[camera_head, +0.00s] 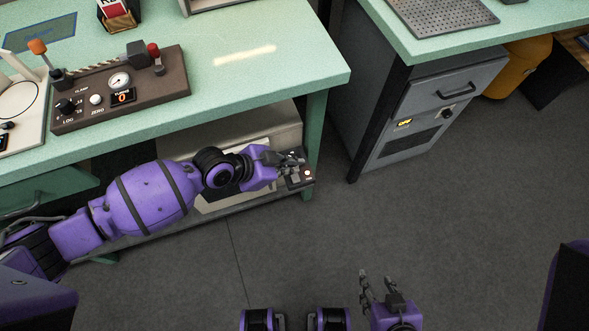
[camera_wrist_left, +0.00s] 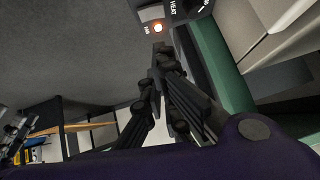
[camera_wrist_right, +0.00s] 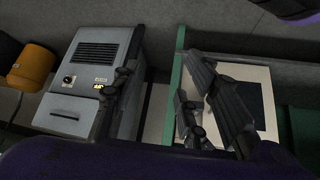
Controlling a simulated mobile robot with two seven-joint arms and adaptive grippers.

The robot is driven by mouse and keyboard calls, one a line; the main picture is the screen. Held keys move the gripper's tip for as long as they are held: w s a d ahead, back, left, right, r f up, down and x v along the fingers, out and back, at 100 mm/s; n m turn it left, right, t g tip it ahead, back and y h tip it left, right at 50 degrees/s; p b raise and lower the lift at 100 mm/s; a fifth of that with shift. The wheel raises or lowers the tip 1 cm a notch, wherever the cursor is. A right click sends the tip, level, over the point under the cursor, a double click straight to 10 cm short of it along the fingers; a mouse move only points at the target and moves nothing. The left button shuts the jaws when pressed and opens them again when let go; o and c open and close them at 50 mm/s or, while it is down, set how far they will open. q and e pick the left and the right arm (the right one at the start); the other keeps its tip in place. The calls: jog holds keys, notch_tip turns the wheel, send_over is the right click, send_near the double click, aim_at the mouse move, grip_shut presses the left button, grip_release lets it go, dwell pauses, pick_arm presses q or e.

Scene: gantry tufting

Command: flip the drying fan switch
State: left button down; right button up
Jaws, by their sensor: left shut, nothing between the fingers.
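A small dark control box (camera_head: 300,181) sits under the front right corner of the green bench. In the left wrist view the box (camera_wrist_left: 183,10) carries a "HEAT" label and a smaller label beside the glowing lamp (camera_wrist_left: 158,28). My left gripper (camera_head: 297,158) is shut and empty, its tips at the box and close to the lamp; I cannot tell whether they touch it. The switch lever itself is not clear, partly hidden by the fingers. My right gripper (camera_head: 370,283) is open and empty over the floor.
The green bench top (camera_head: 270,85) overhangs the box, with a bench leg (camera_head: 317,125) close by. A pale cabinet (camera_head: 275,128) stands on the shelf. A grey drawer unit (camera_head: 425,110) with a lit display stands to the right. The floor between is clear.

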pick_arm(q)
jog(key=v, duration=0.7)
jog(key=shift+s, duration=0.2)
